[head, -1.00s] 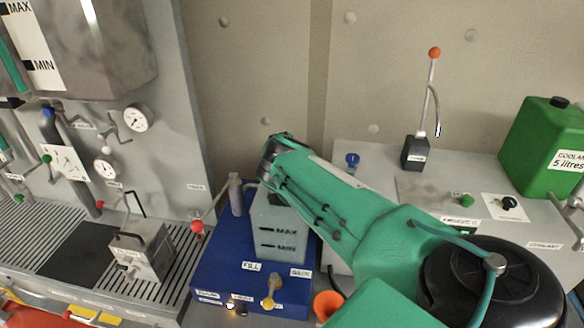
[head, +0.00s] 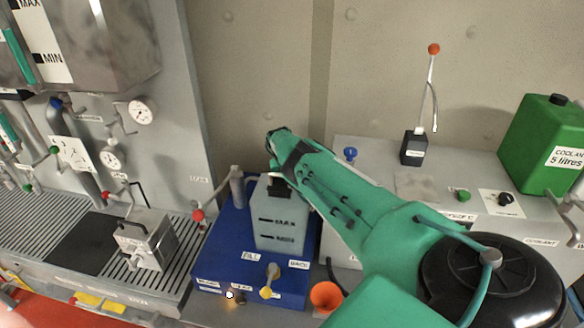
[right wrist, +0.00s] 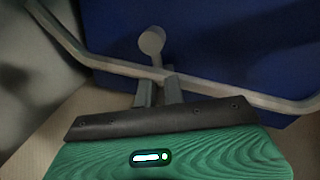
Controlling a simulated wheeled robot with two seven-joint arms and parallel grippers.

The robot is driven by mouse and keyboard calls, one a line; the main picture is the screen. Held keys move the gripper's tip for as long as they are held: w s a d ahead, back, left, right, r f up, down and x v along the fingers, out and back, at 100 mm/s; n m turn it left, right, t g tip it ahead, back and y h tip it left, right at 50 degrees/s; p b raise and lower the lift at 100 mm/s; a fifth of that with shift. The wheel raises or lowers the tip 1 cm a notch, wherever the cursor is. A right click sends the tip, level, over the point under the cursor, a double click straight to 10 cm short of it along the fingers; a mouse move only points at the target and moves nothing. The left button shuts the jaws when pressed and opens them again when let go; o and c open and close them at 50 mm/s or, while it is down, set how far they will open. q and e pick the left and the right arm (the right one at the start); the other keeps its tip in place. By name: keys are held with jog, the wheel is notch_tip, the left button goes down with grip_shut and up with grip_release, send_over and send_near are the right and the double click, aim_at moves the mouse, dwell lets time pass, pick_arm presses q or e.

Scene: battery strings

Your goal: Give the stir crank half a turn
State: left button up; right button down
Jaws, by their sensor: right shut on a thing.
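My right gripper (right wrist: 158,90) shows in the right wrist view, its two grey fingers close together on a long, bent grey rod. I take this rod (right wrist: 110,65) to be the stir crank. A round grey knob (right wrist: 151,40) stands up just beyond the fingers. In the head view my green right arm (head: 345,190) reaches in from the right to the grey tank (head: 278,222) marked MAX and MIN, on a blue base (head: 225,250). The fingers cannot be made out there. A grey post (head: 236,187) stands left of the tank. My left gripper is not in view.
A red-knobbed lever (head: 198,215) is left of the blue base. An orange funnel (head: 325,296) is at its front right. A green coolant can (head: 545,145) and an orange-topped lever (head: 433,49) stand on the right-hand bench.

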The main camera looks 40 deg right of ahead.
dwell(0.7)
jog(key=c, duration=1.5)
grip_release()
jog(key=shift+a, duration=0.1)
